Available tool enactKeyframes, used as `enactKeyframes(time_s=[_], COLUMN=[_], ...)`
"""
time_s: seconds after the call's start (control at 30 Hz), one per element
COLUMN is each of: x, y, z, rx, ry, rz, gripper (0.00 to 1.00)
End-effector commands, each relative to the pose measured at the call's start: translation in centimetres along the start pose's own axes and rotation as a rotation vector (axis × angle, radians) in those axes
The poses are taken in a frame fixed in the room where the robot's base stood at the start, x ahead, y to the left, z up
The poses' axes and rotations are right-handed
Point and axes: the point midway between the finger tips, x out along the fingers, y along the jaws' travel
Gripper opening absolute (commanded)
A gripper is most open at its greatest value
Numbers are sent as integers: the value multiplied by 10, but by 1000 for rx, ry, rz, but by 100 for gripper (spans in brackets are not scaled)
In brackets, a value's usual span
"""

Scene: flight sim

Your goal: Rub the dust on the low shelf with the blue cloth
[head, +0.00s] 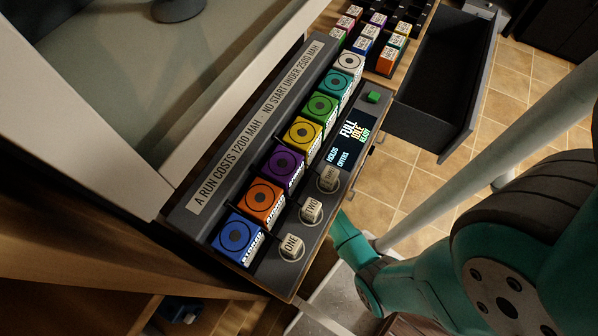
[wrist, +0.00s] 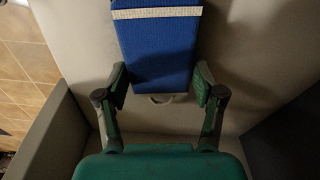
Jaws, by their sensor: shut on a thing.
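The blue cloth (wrist: 155,48), a flat blue piece with a pale stripe near its top, shows in the wrist view. My gripper (wrist: 161,86) is shut on it, with one finger at each side of its lower end. A small pale loop shows just below the cloth. Behind it is a plain pale grey-brown surface (wrist: 255,60); I cannot tell whether this is the low shelf. I make out no dust in either view. In the head view my teal arm reaches down at the lower right, and the cloth between my fingers is not visible.
A dark rack (head: 178,222) with several coloured blocks and a lit panel (head: 350,140) fills the middle of the head view. An open dark drawer (head: 435,85) juts out at the upper right. Wooden furniture (head: 60,235) stands at the lower left. Tiled floor (head: 400,165) shows beyond.

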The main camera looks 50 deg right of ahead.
Motion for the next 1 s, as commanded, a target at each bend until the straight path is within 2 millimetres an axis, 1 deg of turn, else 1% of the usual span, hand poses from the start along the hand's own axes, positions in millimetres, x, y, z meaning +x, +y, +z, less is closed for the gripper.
enactKeyframes(time_s=[0.03,0.2,0.47,0.83,1.0], x=[2,1,-1,-3,-3], y=[7,20,26,52,56], z=[4,6,7,11,12], rx=[1,2,1,3,0], ry=[-5,-6,-5,-3,-2], rz=[6,6,4,3,2], gripper=[40,40,40,40,40])
